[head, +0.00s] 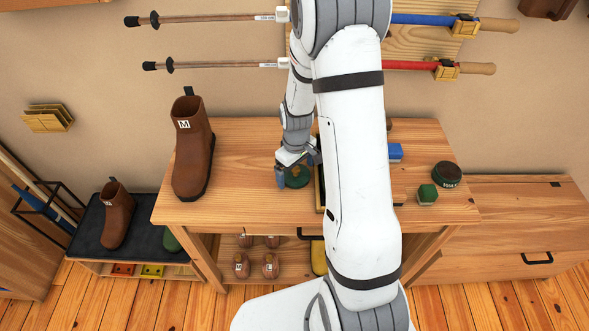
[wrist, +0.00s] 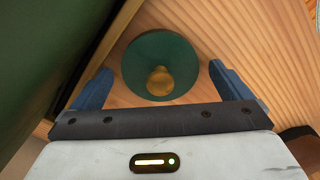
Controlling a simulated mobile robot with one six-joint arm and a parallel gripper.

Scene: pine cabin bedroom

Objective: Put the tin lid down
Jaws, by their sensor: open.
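The tin lid is a round green disc with a brass-coloured knob, lying on the wooden bench top. It shows in the wrist view (wrist: 135,72) between my blue fingertips, and partly in the head view (head: 298,178). My gripper (wrist: 161,82) is open, with one finger on each side of the lid and a visible gap at both. In the head view my gripper (head: 288,172) is low over the bench, beside the lid. My arm hides the middle of the bench.
A brown boot (head: 192,150) stands on the bench (head: 238,200) at left. A dark round tin (head: 447,174), a green block (head: 428,194) and a blue block (head: 395,152) are at right. A dark-edged tray or box, mostly hidden, is close to the lid. Poles hang on the wall behind.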

